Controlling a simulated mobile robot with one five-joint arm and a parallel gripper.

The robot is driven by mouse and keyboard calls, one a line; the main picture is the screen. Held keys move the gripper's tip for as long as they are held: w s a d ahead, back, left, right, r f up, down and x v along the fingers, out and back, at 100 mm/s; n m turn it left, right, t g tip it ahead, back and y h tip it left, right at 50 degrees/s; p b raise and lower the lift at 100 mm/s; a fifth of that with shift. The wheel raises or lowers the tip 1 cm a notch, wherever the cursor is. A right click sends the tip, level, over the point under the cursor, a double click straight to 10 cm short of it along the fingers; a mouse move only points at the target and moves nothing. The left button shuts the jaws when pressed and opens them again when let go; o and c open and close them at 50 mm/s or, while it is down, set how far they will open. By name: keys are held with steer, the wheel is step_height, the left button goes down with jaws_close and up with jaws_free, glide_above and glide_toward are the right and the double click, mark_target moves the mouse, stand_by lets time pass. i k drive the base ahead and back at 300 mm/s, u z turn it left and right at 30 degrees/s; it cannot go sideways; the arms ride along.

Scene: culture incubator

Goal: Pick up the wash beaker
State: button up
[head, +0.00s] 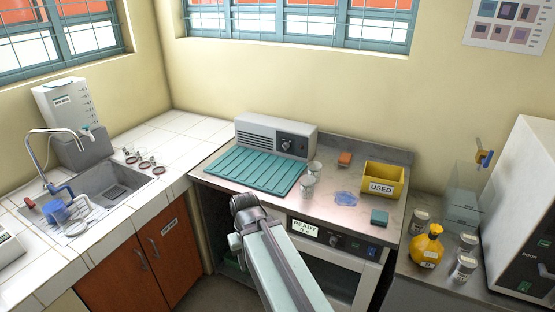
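Two small clear beakers stand on the steel bench top, a nearer one (307,187) and a farther one (315,168), right of the teal ribbed mat (255,169). I cannot tell from a label which is the wash beaker.
A grey machine (276,136) stands behind the mat. A yellow USED bin (382,181), orange block (345,158), teal block (379,217) and bluish puddle (346,198) are on the bench. The sink (108,185) is left.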

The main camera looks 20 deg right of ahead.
mark_target(314, 168)
steer(key=u, duration=0.3)
steer(key=i, duration=1.1)
steer(key=u, duration=0.25)
steer(key=k, duration=0.75)
steer(key=u, duration=0.2)
steer(key=i, duration=0.75)
steer(key=z, duration=0.1)
